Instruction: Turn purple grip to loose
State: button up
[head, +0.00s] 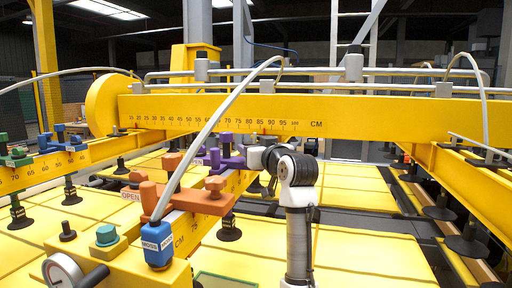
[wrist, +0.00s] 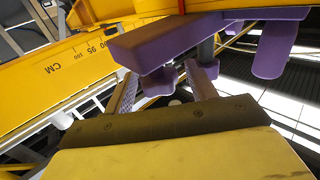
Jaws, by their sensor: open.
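The purple grip (head: 228,152) is a set of purple bars and knobs on the yellow beam, left of my arm's end in the head view. In the wrist view its large purple bar (wrist: 205,35) crosses above my gripper (wrist: 160,88), with a purple knob (wrist: 275,47) at the right. My gripper's two fingers are apart. A smaller purple knob (wrist: 158,82) shows in the gap between them, and I cannot tell whether they touch it. In the head view my wrist hides part of the gripper.
A blue labelled block (head: 157,245) and a pale hose (head: 215,125) are close by. A long yellow crossbeam (head: 350,115) with a CM scale runs behind. Green and blue grips stand at left.

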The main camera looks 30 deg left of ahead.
jog(key=c, duration=1)
jog(key=shift+d+g, duration=0.1)
jog(key=shift+g, duration=0.2)
jog(key=n+g+y, duration=0.1)
jog(key=n+g, duration=0.1)
jog(key=g, duration=0.1)
jog(key=n+g+y, duration=0.1)
jog(key=n+g, duration=0.1)
jog(key=g, duration=0.1)
jog(key=shift+w+r+n+y, duration=0.1)
jog(key=shift+n+y, duration=0.2)
jog(key=shift+y, duration=0.1)
jog(key=shift+n+g, duration=1.1)
jog(key=shift+g, duration=0.65)
jog(key=shift+n+g, duration=1.1)
jog(key=shift+g, duration=0.95)
jog(key=o, duration=1)
